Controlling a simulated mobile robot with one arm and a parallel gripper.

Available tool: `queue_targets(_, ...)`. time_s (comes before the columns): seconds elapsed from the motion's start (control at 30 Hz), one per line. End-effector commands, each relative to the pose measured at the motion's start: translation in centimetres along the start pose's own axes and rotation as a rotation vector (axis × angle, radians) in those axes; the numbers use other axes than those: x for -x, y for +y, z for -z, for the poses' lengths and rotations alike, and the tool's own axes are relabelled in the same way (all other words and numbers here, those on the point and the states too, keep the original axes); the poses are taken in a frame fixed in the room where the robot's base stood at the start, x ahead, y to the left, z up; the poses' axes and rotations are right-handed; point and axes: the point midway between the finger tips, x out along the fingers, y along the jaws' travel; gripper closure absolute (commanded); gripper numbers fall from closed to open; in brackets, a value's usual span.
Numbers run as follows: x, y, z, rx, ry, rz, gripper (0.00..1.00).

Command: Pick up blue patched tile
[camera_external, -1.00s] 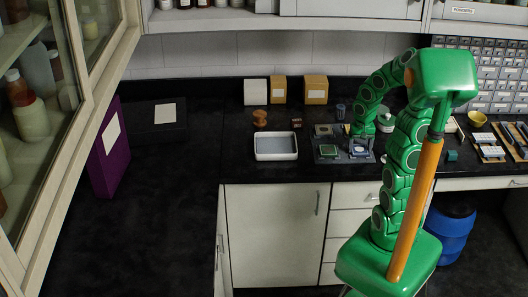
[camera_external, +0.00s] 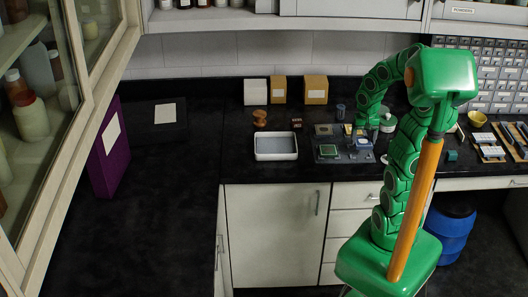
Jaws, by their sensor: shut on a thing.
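My gripper (camera_external: 362,139) is over the right part of a grey board (camera_external: 329,159) on the black counter. I cannot tell how far the tile is above the board.
A white tray (camera_external: 276,156) stands left of the board. Small brown objects (camera_external: 260,118), a dark jar (camera_external: 340,112) and boxes (camera_external: 315,89) stand behind. A white-lidded jar (camera_external: 387,123) is close to my arm's right.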

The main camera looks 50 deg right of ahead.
Motion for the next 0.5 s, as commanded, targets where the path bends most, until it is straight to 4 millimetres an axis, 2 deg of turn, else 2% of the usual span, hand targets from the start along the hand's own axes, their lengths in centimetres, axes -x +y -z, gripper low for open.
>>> queue_targets(0.23,3.1,0.5,-2.4,-0.001,0.005,0.0,0.6)
queue_targets(0.5,4.8,1.1,-6.1,0.0,0.002,-0.001,0.6)
